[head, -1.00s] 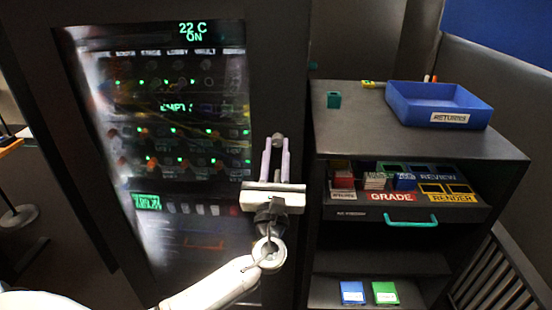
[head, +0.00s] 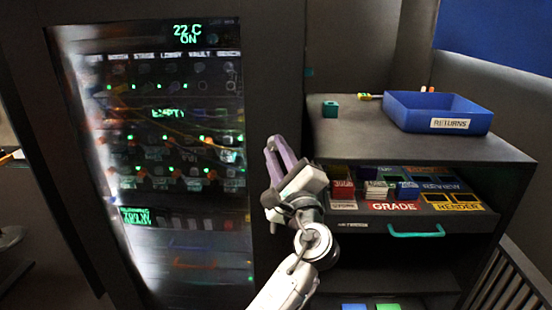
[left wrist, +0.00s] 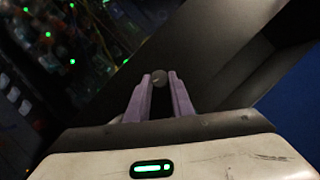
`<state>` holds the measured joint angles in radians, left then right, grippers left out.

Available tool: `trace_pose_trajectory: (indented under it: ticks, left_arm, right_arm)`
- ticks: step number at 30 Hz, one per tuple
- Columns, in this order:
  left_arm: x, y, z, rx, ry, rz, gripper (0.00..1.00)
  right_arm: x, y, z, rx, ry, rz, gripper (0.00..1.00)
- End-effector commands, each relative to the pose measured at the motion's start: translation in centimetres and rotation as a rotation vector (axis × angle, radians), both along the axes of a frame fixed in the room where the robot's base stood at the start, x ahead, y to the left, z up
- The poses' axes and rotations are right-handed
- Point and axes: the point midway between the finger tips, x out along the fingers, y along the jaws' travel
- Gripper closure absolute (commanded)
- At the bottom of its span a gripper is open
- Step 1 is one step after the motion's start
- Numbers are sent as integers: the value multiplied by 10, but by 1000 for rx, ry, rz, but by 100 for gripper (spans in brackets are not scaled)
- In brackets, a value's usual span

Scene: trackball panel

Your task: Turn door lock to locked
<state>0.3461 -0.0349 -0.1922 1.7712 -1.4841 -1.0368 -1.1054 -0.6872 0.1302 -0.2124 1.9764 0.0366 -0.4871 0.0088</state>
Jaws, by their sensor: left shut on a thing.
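The door lock is a small round grey knob (left wrist: 159,77), seen in the left wrist view between the tips of my purple fingers. It sits on the dark frame beside the glass-fronted cabinet door (head: 255,60). My left gripper (head: 273,145) is shut on this knob, with its fingers tilted up and to the left in the head view. In the head view the knob is mostly hidden by the fingers, and I cannot read any lock marking. My right gripper is not in view.
To the right stands a dark shelf unit (head: 420,148) with a blue returns tray (head: 400,118) and a small teal cube (head: 330,108) on top. Its drawer has a teal handle (head: 415,233) and holds several coloured boxes. My arm passes close to its left side.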

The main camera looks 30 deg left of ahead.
Motion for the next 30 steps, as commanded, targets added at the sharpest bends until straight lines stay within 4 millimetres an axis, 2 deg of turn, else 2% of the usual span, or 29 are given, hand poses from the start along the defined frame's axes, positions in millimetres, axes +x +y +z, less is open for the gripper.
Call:
trace_pose_trajectory:
  ticks: [12, 30]
  left_arm:
    - [1, -1, 3, -253, -155, 0, 100]
    - [1, -1, 4, -338, -209, 2, 100]
  right_arm:
    - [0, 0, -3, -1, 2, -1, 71]
    - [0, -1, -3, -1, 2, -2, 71]
